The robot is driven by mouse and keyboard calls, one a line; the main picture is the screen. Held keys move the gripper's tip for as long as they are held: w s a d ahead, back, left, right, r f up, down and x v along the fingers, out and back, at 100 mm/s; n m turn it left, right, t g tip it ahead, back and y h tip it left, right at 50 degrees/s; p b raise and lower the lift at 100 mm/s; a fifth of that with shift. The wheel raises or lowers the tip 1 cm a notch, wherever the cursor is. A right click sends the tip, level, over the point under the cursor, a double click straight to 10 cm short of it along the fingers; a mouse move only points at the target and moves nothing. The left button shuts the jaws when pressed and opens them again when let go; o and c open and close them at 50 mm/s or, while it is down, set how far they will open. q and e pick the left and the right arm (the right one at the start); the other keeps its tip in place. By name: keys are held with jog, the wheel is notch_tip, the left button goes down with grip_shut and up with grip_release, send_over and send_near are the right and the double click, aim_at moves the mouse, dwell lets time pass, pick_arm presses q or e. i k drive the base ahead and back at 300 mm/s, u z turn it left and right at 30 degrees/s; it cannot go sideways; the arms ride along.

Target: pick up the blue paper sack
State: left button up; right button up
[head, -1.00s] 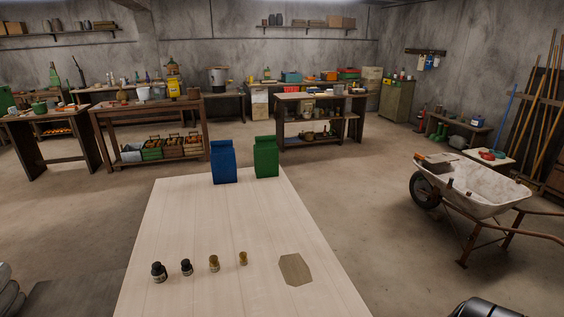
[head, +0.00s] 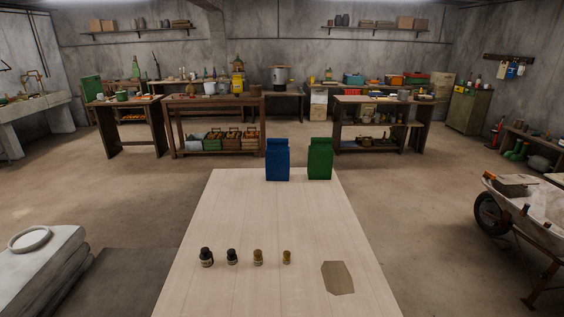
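The blue paper sack (head: 278,160) stands upright at the far end of the pale wooden table (head: 230,215). A green paper sack (head: 320,159) stands just to its right, with a small gap between them. Neither of my grippers shows in the head view, so nothing is seen touching the blue sack.
Stacked pale bags (head: 45,262) are left of the table, a wheelbarrow (head: 530,215) right.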

aim_at(277, 154)
jog(key=k, duration=0.5)
jog(key=z, duration=2.1)
jog(key=i, duration=3.2)
jog(key=u, duration=2.3)
jog(key=i, duration=1.3)
jog(key=z, duration=0.05)
